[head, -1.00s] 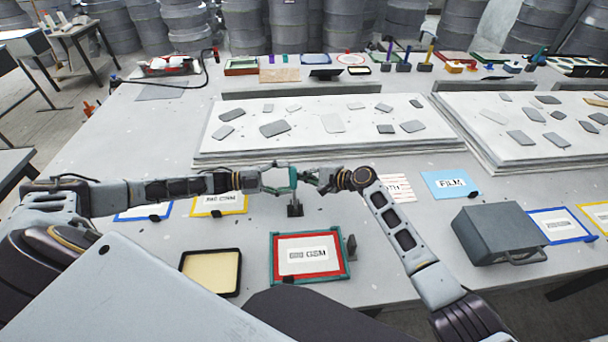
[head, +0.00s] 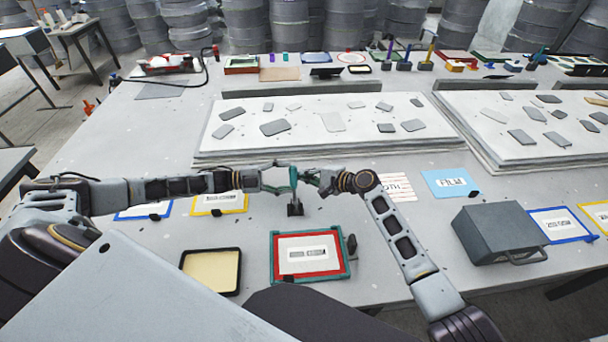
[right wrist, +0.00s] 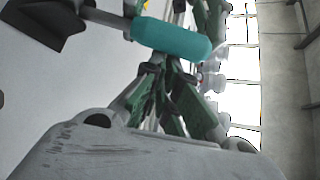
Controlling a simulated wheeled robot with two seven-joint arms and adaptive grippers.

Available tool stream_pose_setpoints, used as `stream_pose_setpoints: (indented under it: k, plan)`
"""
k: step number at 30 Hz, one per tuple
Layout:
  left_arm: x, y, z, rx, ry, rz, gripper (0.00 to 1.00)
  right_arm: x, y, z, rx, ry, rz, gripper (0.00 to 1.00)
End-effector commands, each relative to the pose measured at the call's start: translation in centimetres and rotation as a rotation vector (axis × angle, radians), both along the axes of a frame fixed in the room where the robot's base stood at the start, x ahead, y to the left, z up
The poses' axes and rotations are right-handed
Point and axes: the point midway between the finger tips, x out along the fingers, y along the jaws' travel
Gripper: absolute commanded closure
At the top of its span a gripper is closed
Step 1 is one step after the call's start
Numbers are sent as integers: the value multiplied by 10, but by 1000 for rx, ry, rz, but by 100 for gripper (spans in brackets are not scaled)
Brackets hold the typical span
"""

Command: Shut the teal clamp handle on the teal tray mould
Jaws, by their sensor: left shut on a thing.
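The teal tray mould (head: 273,262) lies flat near the front of the table, with a red inner border and a white label. A dark clamp base (head: 295,209) stands just beyond its far edge. The teal clamp handle (head: 293,179) rises upright above that base; it also shows large in the right wrist view (right wrist: 172,39), on a dark bar. My left gripper (head: 287,178) is shut on the handle from the left. My right gripper (head: 314,179) is right beside the handle on the right. Its fingers (right wrist: 165,68) look drawn together, with their tips partly hidden behind the handle.
A cream tray with a black rim (head: 211,291) lies left of the mould. A grey case (head: 498,233) stands to the right. Labelled sheets, including a blue one (head: 449,184), lie around. A pale slab (head: 333,145) with grey pieces lies behind my grippers.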

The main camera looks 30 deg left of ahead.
Motion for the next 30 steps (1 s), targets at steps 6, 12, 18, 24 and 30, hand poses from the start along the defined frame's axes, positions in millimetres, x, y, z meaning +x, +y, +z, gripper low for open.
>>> stream_pose_setpoints:
  k: [6,12,18,24,30]
  plan:
    - [2,-1,-2,-1,7,10,21,-10,10,8,13,3,25,100]
    - [2,0,-2,2,5,9,14,-7,8,6,10,3,19,100]
    - [2,1,-2,3,4,8,14,-6,6,4,8,2,14,100]
    - [-2,7,-2,4,5,8,14,-5,5,4,6,2,13,100]
    - [-12,23,-3,5,5,9,14,-4,4,4,5,2,12,100]
